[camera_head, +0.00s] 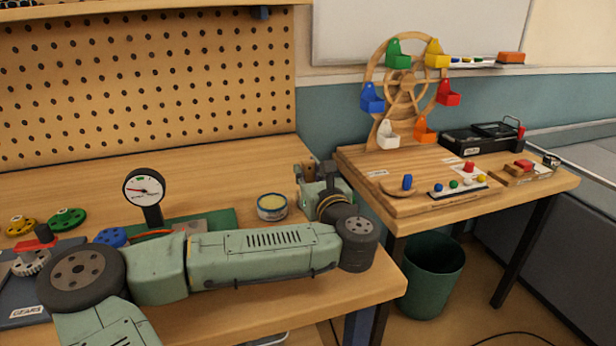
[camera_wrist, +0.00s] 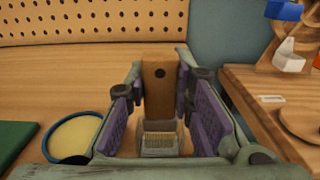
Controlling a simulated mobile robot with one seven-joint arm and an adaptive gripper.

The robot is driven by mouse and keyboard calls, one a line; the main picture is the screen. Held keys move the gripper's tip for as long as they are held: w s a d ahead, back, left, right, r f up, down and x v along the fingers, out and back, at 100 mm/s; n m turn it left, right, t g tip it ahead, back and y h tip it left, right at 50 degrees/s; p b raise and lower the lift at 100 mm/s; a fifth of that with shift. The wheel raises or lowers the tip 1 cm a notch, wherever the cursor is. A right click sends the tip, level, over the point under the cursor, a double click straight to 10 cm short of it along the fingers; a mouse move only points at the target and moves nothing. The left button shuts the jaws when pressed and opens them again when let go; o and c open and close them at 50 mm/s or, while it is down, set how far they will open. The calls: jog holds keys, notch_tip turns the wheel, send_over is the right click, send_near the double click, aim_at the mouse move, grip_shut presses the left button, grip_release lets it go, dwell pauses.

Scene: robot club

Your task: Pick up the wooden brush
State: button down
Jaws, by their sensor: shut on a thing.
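The wooden brush (camera_wrist: 160,88) stands upright between the purple pads of my gripper (camera_wrist: 164,112) in the wrist view. Its flat brown handle has a dark round hole near the top, and pale bristles show at its lower end. My gripper is shut on it. In the head view my gripper (camera_head: 324,190) is over the right end of the workbench, and my own wrist partly hides what it holds. I cannot tell whether the bristles touch the bench.
A round tin with yellow contents (camera_head: 272,207) stands left of my gripper. The workbench (camera_head: 230,160) has bare wood behind it, below the pegboard (camera_head: 150,80). To the right, a second table (camera_head: 365,165) holds a wooden wheel with coloured buckets (camera_head: 405,85). A green bin (camera_head: 430,275) stands below.

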aim_at(308, 161)
jog(key=shift+r, duration=0.4)
notch_tip(308, 161, up, 2)
jog(key=shift+r+b, duration=0.15)
jog(key=shift+b, duration=0.25)
jog(key=b+v, duration=0.1)
jog(key=v, duration=0.3)
jog(key=a+b+v, duration=0.1)
jog(key=b+v, duration=0.1)
jog(key=v, duration=0.2)
jog(key=a+b+v, duration=0.1)
jog(key=b+v, duration=0.1)
jog(key=v, duration=0.3)
jog(key=shift+s+a+r, duration=0.2)
jog(key=shift+s, duration=0.25)
jog(key=s+b, duration=0.1)
jog(key=b, duration=0.1)
jog(key=shift+s+r+b, duration=0.1)
jog(key=shift+r+b, duration=0.1)
jog(key=shift+b, duration=0.1)
jog(key=shift+s+d+r+b, duration=0.1)
jog(key=shift+s+r+b, duration=0.3)
jog(key=shift+s+b, duration=0.35)
jog(key=shift+d, duration=0.1)
